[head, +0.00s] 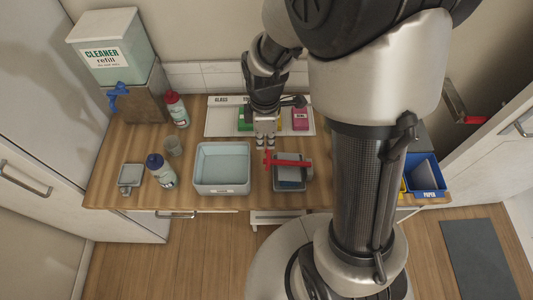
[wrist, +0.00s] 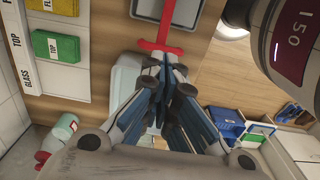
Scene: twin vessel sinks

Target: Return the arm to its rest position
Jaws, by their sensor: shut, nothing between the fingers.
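My gripper (head: 265,146) hangs over the wooden counter, between the white basin and the small grey tray, near the red-handled tool. Its fingers are shut and empty; the wrist view shows them close together (wrist: 172,85). In the head view my arm comes down from the top, its upper links bent over the back of the counter. The red-handled tool (head: 288,162) lies across the grey tray (head: 307,184); the tool's red part also shows beyond the fingertips in the wrist view (wrist: 160,46). I cannot tell whether the fingertips touch it.
The white basin (head: 222,188) holds pale water. Left of it stand a blue-capped bottle (head: 161,173), a red-capped bottle (head: 178,112), a cup (head: 174,147) and a cleaner box (head: 110,48). A labelled board (head: 218,127) lies behind my gripper. A blue paper bin (head: 428,178) is at right.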

